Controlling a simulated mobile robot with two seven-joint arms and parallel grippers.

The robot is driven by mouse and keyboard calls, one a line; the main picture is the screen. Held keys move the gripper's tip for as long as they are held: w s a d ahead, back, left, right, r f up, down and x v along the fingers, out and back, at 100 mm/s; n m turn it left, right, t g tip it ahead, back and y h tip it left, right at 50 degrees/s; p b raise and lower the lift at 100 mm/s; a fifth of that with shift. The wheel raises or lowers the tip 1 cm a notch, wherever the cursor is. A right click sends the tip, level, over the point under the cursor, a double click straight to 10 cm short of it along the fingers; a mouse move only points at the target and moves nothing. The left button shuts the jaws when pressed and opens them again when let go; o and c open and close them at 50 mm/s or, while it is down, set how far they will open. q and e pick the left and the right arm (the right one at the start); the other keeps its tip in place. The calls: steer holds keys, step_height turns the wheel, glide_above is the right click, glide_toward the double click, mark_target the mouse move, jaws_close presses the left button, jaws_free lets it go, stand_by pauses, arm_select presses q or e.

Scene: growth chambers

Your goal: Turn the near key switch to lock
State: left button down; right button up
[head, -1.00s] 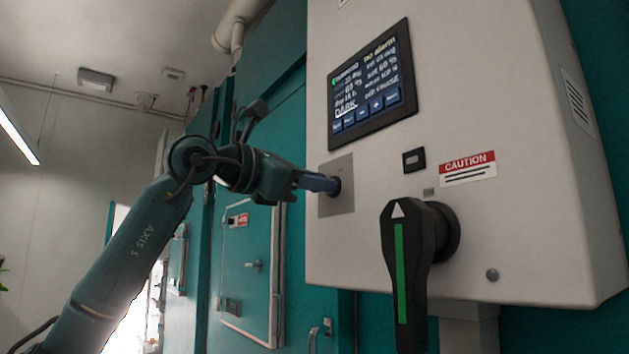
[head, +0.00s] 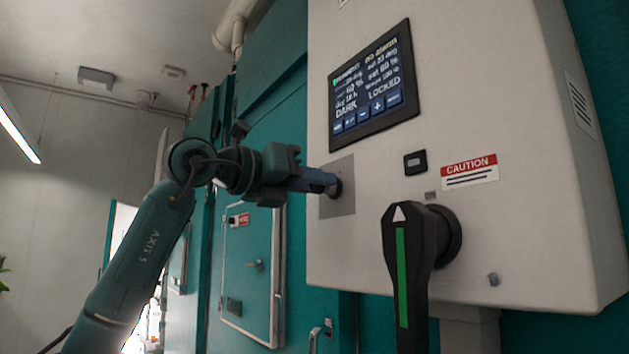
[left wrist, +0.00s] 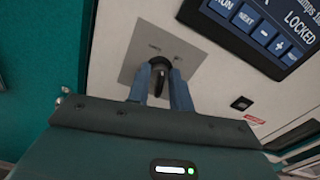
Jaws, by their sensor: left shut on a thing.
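The near key switch sits on a grey square plate (head: 344,200) on the front of the light control box. Its dark key (left wrist: 160,66) shows between the fingers in the left wrist view. My left gripper (head: 333,185) is shut on the key, and its blue fingers hide most of it in the head view. The display (head: 372,88) above the switch reads "LOCKED", which also shows in the left wrist view. My right gripper is not in view.
A large black rotary handle with a green stripe (head: 402,275) juts out below right of the switch. A caution label (head: 469,170) and small black socket (head: 415,162) are on the box (head: 530,90). Teal chamber doors (head: 247,262) stand behind my arm.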

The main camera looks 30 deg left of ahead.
arm_select(q)
steer(key=shift+n, duration=1.6)
steer(key=c, duration=1.6)
jaws_free()
steer(key=shift+a, duration=0.1)
steer(key=b+v, duration=0.1)
steer(key=v, duration=1.2)
steer(key=shift+s+b, duration=0.1)
steer(key=shift+b, duration=0.2)
